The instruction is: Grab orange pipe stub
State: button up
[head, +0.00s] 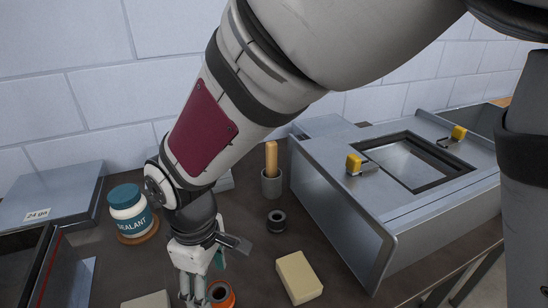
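The orange pipe stub (231,300) is a short ring with a dark opening, at the bottom edge of the head view, where its lower part is cut off. My gripper (193,298) points down just left of the stub, and its fingers overlap or lie very close to the stub's left side in the picture. I cannot tell whether they touch it. The fingertips run to the frame's bottom edge, and their spread is not clear.
A dark grey ring (276,220), a cream block (299,277) and a grey cup (271,184) with a wooden-handled tool stand right of my gripper. A sealant jar (130,217) is at left. A large metal duct box (345,215) fills the right.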

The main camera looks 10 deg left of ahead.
aim_at(217, 292)
jog(key=f, duration=0.4)
jog(key=shift+d+f, duration=0.3)
jog(key=shift+d, duration=0.05)
jog(key=c, duration=1.2)
